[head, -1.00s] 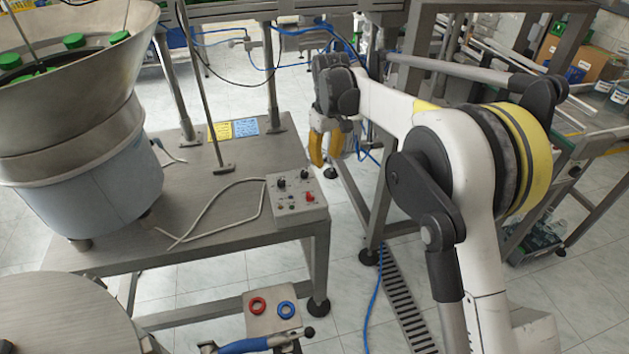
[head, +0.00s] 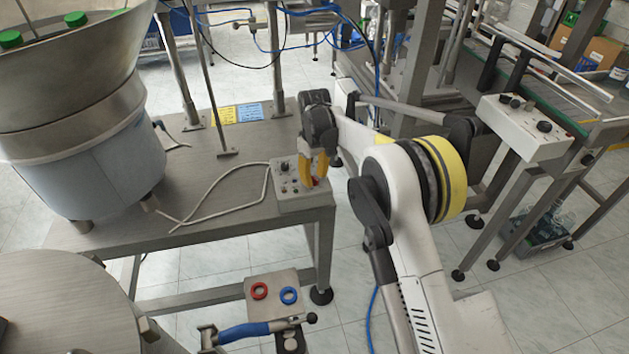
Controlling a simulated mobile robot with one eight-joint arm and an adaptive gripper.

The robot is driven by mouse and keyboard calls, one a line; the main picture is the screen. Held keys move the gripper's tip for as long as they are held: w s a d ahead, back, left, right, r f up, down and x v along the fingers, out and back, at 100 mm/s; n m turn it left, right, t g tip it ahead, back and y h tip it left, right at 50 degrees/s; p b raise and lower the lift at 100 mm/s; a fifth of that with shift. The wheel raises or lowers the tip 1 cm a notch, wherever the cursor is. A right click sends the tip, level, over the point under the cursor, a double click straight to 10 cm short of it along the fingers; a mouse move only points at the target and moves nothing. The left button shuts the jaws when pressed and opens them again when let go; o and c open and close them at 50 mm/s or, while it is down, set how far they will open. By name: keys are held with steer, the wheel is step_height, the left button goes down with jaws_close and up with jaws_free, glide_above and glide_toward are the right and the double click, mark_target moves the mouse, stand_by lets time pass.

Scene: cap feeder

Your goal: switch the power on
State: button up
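A small grey control box (head: 287,196) sits on the near right corner of the metal table, with dark knobs and a red switch on its top. My gripper (head: 312,184) has yellow fingers and hangs pointing down over the right part of this box. The fingers cover part of the panel, including most of the red switch. A gap shows between the fingers, and I see nothing held. I cannot tell whether a fingertip touches the box.
A large metal bowl feeder (head: 75,110) with green caps stands on the table's (head: 205,215) left. A white cable (head: 225,207) runs across the tabletop to the box. Below is a plate with red and blue rings (head: 273,291). Another control box (head: 522,127) stands at right.

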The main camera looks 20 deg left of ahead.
steer(key=shift+f, duration=0.1)
jaws_close()
steer(key=shift+m, duration=0.5)
steer(key=m+p, duration=0.2)
steer(key=m, duration=0.2)
steer(key=shift+m, duration=0.4)
steer(key=m+p, duration=0.1)
steer(key=m, duration=0.5)
stand_by(0.4)
